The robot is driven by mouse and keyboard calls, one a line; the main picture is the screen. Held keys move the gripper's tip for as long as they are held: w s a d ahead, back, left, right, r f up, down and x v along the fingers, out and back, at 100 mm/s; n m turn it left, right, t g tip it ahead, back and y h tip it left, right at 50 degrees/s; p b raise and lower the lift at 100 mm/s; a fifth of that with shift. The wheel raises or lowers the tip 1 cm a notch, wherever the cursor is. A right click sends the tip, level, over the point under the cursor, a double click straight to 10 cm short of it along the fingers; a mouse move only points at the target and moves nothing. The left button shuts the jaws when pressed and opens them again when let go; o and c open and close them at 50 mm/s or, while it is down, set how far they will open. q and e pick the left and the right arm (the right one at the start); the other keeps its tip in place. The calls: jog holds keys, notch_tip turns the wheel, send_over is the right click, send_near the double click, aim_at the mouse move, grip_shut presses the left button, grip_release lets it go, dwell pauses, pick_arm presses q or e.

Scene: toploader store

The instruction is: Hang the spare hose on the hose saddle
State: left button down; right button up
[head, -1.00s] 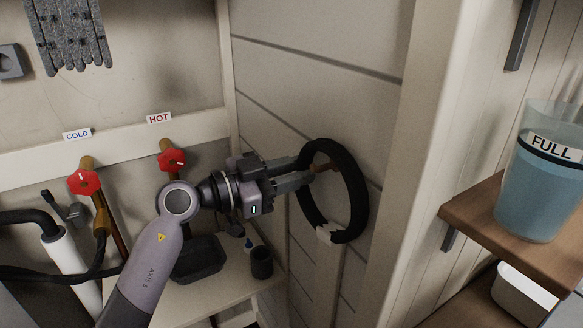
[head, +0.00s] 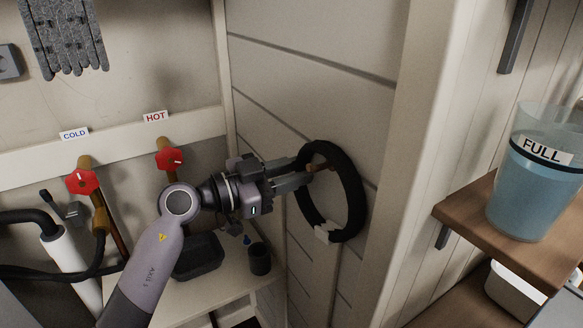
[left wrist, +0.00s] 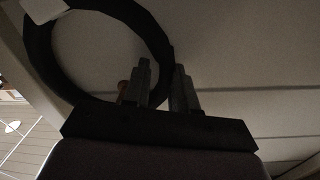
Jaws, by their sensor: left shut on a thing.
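The spare hose (head: 355,190) is a black coil with a white tie (head: 327,233) at its bottom. It hangs upright near the panelled side wall; the coil also fills the upper left of the left wrist view (left wrist: 38,45). My left gripper (head: 304,174) is shut on the upper left part of the coil. The hose saddle (head: 321,167), a small brown piece, shows through the coil's opening just under its top. It also shows beside a finger in the left wrist view (left wrist: 122,89). I cannot tell whether the coil rests on it. My right gripper is not in view.
Red COLD (head: 82,182) and HOT (head: 169,158) valves stand at the left. A ledge (head: 225,283) below holds a dark tray (head: 199,257) and a cup (head: 260,259). A wooden shelf (head: 462,211) with a FULL water container (head: 535,195) is at the right.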

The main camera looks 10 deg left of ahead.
pick_arm(q)
jog(key=shift+f, duration=0.15)
dwell(0.7)
jog(key=c, duration=0.8)
grip_release()
jog(key=shift+f, duration=0.1)
